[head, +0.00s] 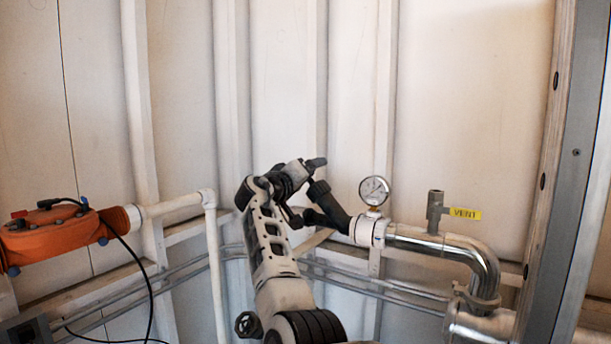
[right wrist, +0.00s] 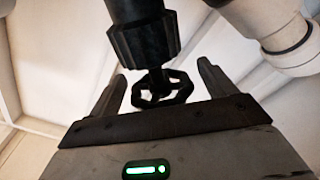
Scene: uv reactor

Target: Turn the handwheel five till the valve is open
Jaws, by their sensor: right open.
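A small dark spoked handwheel (right wrist: 163,90) sits below a black ribbed valve bonnet (right wrist: 143,40) in the right wrist view. My right gripper (right wrist: 162,72) is open, with one finger on each side of the handwheel. Gaps show between the fingers and the wheel's rim. In the head view my right gripper (head: 306,188) is up against the black angled valve (head: 326,203), left of a white pipe union (head: 367,231). The handwheel is hard to make out there among the dark gripper parts. No number shows on it. My left gripper is out of view.
A pressure gauge (head: 374,191) stands just right of the valve. A steel pipe (head: 440,243) and a yellow VENT tag (head: 465,214) lie further right. Another dark handwheel (head: 248,324) is low beside my arm. An orange housing (head: 60,232) is at left.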

